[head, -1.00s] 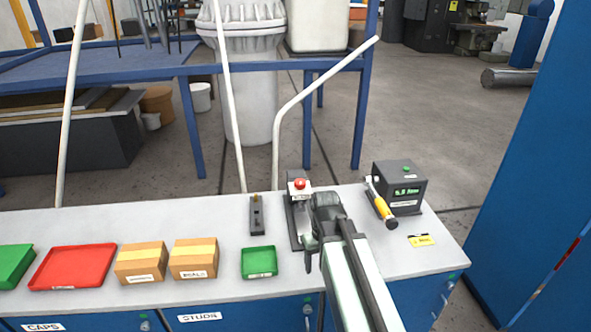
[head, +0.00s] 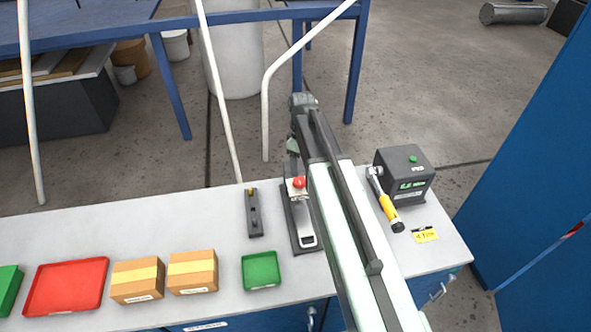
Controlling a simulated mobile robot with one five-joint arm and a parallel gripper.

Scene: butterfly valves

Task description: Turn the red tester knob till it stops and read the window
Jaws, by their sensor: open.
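The red tester knob (head: 299,182) sits on the tester (head: 305,236), a dark upright stand with a pale plate on the bench. My arm reaches past the knob's right side. My gripper (head: 294,145) is at the far end of the arm, beyond and above the knob, and apart from it as far as I can see. Its fingers are small and partly hidden by my arm, and it holds nothing visible. The tester's window cannot be made out.
A black box with a green display (head: 405,172) stands right of my arm, with a yellow-handled tool (head: 386,207) beside it and a yellow label (head: 425,235) in front. A dark block (head: 254,212), green tray (head: 261,270), cartons (head: 192,271) and red tray (head: 66,286) lie left.

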